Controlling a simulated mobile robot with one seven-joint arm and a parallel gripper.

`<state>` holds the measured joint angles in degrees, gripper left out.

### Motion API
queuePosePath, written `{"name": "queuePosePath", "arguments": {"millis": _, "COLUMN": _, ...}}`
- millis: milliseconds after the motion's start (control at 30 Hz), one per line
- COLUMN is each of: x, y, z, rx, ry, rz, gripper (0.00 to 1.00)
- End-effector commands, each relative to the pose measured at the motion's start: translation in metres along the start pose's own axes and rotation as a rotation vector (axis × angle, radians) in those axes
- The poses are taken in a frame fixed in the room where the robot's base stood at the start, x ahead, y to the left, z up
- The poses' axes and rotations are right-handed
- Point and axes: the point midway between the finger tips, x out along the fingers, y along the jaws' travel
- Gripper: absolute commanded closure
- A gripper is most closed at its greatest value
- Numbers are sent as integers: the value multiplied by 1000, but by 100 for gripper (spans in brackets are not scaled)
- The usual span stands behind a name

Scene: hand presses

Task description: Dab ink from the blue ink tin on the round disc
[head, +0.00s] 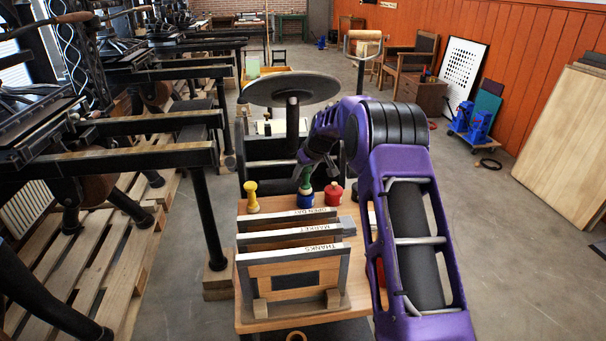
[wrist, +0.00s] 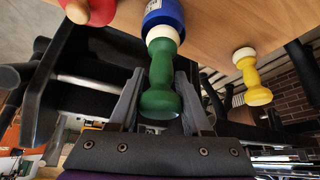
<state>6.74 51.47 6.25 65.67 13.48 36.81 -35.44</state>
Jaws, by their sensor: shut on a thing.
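My gripper (wrist: 162,82) is shut on a green dabber (wrist: 160,98) with a pale collar, one finger on each side of its handle. In the wrist view the dabber's far end meets the blue ink tin (wrist: 165,12). I cannot tell whether its pad touches ink, as the tin's inside is hidden. In the head view the green dabber (head: 307,173) stands about upright over the tabletop, with most of my gripper hidden by my arm. The round disc (head: 292,89), grey and flat, sits on the press behind the table, clear of the dabber.
A yellow dabber (head: 252,198) stands at the table's left; it also shows in the wrist view (wrist: 252,76). A red tin (head: 334,191) is just right of the green dabber. Upright lettered plates in a wooden rack (head: 292,278) fill the table's front. Black presses line the left.

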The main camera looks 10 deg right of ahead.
Motion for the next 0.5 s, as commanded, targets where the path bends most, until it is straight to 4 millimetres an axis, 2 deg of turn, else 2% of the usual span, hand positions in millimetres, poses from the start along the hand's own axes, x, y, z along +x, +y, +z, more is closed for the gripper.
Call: {"name": "queuePosePath", "arguments": {"millis": 500, "x": 6, "y": 0, "z": 3, "rx": 0, "ry": 0, "rz": 0, "gripper": 100}}
